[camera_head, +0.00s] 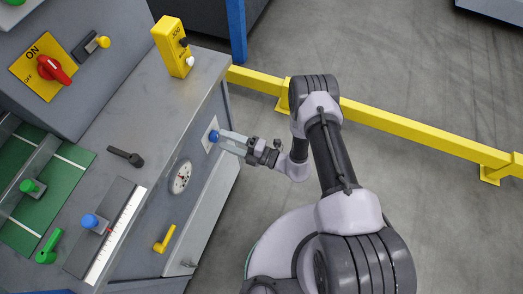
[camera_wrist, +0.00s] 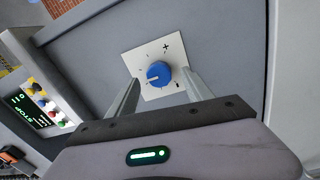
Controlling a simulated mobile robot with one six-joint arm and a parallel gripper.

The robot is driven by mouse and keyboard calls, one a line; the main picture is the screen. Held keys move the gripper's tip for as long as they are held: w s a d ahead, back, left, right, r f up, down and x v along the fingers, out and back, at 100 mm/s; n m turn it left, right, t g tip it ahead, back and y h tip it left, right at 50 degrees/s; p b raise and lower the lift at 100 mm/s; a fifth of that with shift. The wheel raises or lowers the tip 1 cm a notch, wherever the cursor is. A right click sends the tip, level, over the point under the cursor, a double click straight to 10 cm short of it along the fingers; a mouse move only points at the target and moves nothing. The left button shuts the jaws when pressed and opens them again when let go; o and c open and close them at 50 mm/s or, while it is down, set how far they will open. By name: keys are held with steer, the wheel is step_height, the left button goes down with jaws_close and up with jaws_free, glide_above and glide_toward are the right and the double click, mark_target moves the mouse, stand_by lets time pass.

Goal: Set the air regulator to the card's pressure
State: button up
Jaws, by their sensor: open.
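The air regulator knob (camera_wrist: 158,74) is blue and round with a pale pointer mark. It sits on a white plate (camera_wrist: 148,51) with plus and minus signs on the machine's side panel. In the head view the knob (camera_head: 214,136) is at the tips of my gripper (camera_head: 230,142). In the wrist view my gripper (camera_wrist: 160,92) is open, with one finger on each side of the knob; I cannot tell whether they touch it. The round pressure gauge (camera_head: 181,177) has a white face; its reading is too small to tell. I cannot make out a pressure card.
A yellow lever (camera_head: 165,239) sits below the gauge. A black lever (camera_head: 126,156) and a blue slider knob (camera_head: 91,221) are on the machine top. A yellow jog box (camera_head: 172,47) stands at the back corner. A yellow rail (camera_head: 400,120) runs behind my arm.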

steer(key=r+p+v, duration=0.1)
steer(key=p+v, duration=0.2)
steer(key=v, duration=1.2)
steer(key=shift+f, duration=0.3)
step_height(320, 180, up, 25)
steer(key=n+g+h, duration=0.6)
steer(key=n+g, duration=0.4)
steer(key=n, duration=1.1)
steer(key=s+d+r+n+t+h, duration=0.3)
steer(key=s+r+n+t+h, duration=0.1)
steer(key=r+n, duration=0.4)
steer(key=s+d+r+n+t+h, duration=0.3)
steer(key=s+r+n+t+h, duration=0.1)
steer(key=s+r+n, duration=0.3)
step_height(320, 180, up, 2)
steer(key=shift+d+r+n+h, duration=0.25)
steer(key=shift+n+h, duration=0.45)
steer(key=shift+n, duration=0.2)
